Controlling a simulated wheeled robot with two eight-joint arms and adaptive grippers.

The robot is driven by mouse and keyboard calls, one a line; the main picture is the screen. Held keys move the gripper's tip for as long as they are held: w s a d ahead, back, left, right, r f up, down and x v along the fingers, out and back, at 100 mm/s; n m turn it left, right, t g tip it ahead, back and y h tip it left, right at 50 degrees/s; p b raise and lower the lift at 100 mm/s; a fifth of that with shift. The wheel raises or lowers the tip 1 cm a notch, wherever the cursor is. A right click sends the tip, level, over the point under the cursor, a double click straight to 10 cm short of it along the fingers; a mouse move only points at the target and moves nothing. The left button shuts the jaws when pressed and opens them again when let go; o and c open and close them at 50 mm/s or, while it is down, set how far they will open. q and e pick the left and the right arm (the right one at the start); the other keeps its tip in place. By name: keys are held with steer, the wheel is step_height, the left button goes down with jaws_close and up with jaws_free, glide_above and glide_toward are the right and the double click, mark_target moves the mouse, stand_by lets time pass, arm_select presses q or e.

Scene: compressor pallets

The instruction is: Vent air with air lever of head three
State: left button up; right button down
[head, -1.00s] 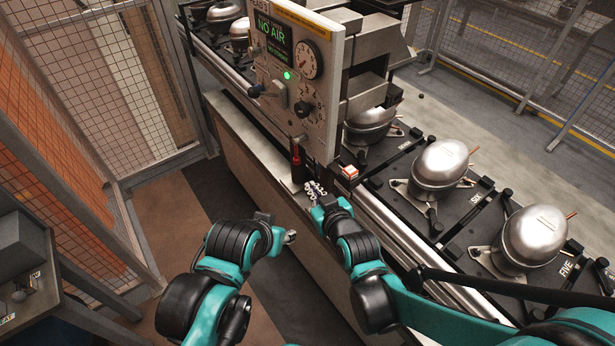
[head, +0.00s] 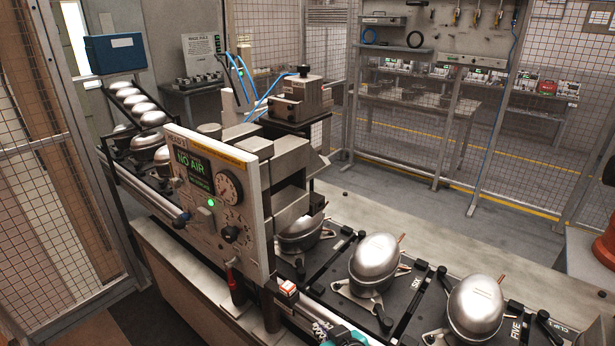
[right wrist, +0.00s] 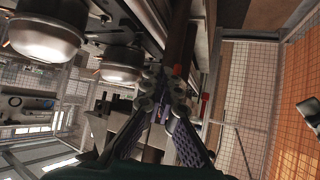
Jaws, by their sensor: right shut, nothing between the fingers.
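The head three panel (head: 217,200) stands at the left of the middle in the head view. Its screen (head: 192,170) reads NO AIR, and a green lamp (head: 211,203) is lit. A lever with a dark, blue-marked end (head: 181,219) sticks out from the panel's lower left. A black knob (head: 230,234) sits lower right. I cannot tell for sure which one is the air lever. My right gripper (head: 322,328) is at the bottom edge, below and right of the panel, apart from it. In the right wrist view its fingers (right wrist: 167,78) are shut and empty. My left gripper is out of view.
Silver compressors (head: 377,262) sit on black pallets along the line at right. A mesh fence (head: 62,180) is at left.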

steer(key=s+d+m+g+h, duration=0.3)
steer(key=s+d, duration=0.6)
steer(key=d, duration=0.6)
steer(key=shift+s+m+h, duration=0.4)
steer(key=shift+m+h, duration=0.1)
steer(key=shift+m, duration=0.4)
steer(key=shift+a+r, duration=0.1)
